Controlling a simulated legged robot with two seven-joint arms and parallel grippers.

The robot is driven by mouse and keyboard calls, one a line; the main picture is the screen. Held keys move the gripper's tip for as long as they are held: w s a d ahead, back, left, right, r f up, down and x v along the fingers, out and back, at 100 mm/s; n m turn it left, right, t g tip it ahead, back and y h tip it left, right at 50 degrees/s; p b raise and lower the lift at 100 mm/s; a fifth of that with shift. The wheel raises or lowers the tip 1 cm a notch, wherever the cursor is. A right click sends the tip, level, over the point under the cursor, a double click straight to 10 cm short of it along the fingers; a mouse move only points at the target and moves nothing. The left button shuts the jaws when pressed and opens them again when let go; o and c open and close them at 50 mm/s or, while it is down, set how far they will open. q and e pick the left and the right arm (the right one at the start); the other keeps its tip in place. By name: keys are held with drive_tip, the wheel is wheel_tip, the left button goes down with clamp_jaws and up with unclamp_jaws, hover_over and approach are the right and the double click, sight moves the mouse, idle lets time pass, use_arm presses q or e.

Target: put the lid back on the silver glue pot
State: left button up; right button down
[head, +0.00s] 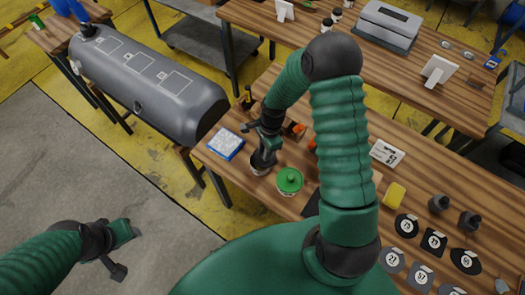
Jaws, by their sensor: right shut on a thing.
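My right gripper (264,134) is over the wooden table near its front left edge, pointing down. It is shut on a dark piece (264,156), which looks like the lid, though its shape is partly hidden. The silver pot (258,170) shows only as a small pale rim and side directly below that dark piece. I cannot tell whether the two touch. A second pot with a green lid (289,181) stands just to the right. My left gripper (122,250) is open and empty over the grey floor, away from the table.
A blue-and-white box (226,144) lies left of the pots. Orange items stand behind them, partly hidden by my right arm. A yellow block (394,195), numbered dark patches (406,225) and a white card (387,153) lie to the right.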

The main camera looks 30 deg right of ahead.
drive_tip(key=shift+s+a, duration=0.1)
drive_tip(key=shift+a, duration=0.05)
drive_tip(key=shift+a+r+p, duration=0.15)
drive_tip(key=shift+a+r, duration=0.15)
drive_tip(key=shift+a, duration=0.65)
drive_tip(key=shift+a+r+p, duration=0.15)
drive_tip(key=shift+a+r, duration=0.15)
drive_tip(key=shift+a, duration=0.65)
drive_tip(key=shift+d+f, duration=0.2)
drive_tip(key=shift+d, duration=0.85)
drive_tip(key=shift+a+r, duration=0.15)
drive_tip(key=shift+a, duration=0.6)
drive_tip(key=shift+d, duration=0.5)
drive_tip(key=shift+d+f, duration=0.25)
drive_tip(key=shift+d, duration=0.1)
drive_tip(key=shift+a, duration=0.55)
use_arm(q)
drive_tip(key=shift+a+r, duration=0.3)
drive_tip(key=shift+a, duration=0.45)
use_arm(e)
drive_tip(key=shift+d+f, duration=0.1)
drive_tip(key=shift+d, duration=0.4)
